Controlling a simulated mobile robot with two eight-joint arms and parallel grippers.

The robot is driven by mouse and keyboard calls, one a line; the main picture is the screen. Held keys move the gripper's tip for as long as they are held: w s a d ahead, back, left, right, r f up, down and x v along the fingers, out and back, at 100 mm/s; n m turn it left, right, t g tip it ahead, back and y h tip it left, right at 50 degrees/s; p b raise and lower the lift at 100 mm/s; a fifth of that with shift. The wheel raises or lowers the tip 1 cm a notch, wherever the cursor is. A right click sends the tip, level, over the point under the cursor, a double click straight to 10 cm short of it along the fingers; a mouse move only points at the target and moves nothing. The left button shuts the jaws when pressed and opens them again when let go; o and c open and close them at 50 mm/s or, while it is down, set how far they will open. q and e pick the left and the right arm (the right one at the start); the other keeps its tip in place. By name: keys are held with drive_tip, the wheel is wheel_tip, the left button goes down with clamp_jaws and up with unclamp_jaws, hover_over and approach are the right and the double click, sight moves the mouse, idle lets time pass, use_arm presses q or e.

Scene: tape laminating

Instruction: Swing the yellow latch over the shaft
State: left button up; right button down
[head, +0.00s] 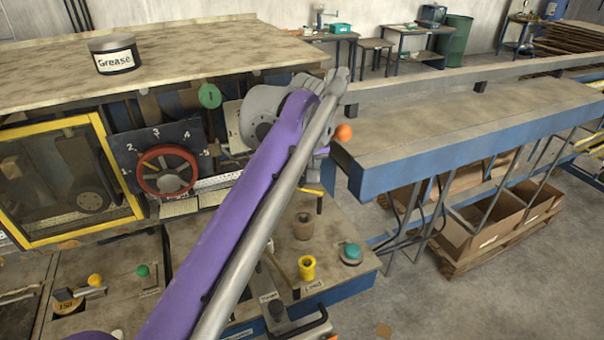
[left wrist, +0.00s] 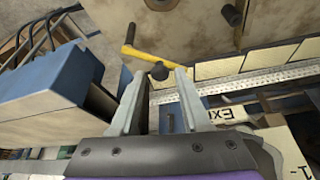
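The yellow latch (head: 312,191) shows in part at the right of the arm in the head view, with a dark end piece below it. In the head view my purple arm hides most of the gripper. I cannot tell which part is the shaft. My right gripper is not in view.
A red handwheel (head: 166,171) and a yellow-framed window (head: 70,180) are left of my arm. A grease tin (head: 114,54) stands on the upper surface. An orange ball knob (head: 343,132) is close to my wrist. A long blue-edged table (head: 450,125) extends right.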

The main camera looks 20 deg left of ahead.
use_arm(q)
clamp_jaws()
idle(1.2)
